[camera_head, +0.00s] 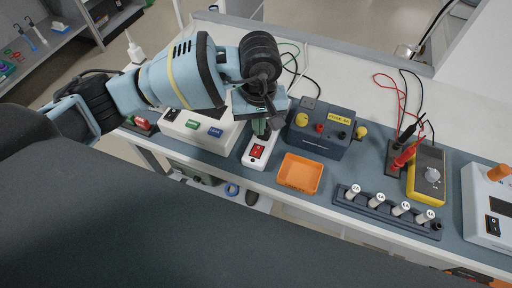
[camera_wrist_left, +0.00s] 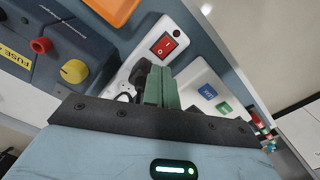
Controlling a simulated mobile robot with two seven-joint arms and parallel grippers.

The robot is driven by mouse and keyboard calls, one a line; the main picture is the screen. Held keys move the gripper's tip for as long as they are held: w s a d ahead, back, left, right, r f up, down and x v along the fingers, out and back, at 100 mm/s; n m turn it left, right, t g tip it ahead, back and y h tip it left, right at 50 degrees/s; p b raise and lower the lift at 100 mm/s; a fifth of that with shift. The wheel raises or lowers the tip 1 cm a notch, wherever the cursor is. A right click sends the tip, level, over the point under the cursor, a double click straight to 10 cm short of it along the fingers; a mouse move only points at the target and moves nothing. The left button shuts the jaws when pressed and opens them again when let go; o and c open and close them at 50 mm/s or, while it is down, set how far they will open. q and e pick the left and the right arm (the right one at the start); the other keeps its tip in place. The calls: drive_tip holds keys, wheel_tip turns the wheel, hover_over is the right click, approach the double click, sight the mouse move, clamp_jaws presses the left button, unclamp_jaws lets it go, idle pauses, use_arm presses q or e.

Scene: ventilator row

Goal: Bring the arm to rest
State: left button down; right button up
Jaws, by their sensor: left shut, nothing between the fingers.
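My left arm comes in from the left in the head view and reaches over the bench. My left gripper (camera_head: 262,128) points down over the white power strip with the red switch (camera_head: 257,151). In the left wrist view its green fingers (camera_wrist_left: 160,85) are shut together with nothing between them. The red switch also shows in the left wrist view (camera_wrist_left: 164,44), just beyond the fingertips. Whether the fingertips touch the strip cannot be told. My right gripper is in neither view.
A dark fuse box (camera_head: 320,130) stands close right of the gripper, a white device (camera_head: 203,131) close left. An orange tray (camera_head: 300,173), a rack with several white fuses (camera_head: 388,212) and a yellow multimeter (camera_head: 427,176) lie rightward. Red and black leads cross the bench's back.

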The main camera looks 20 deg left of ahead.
use_arm(q)
drive_tip(key=shift+r, duration=0.25)
idle(0.4)
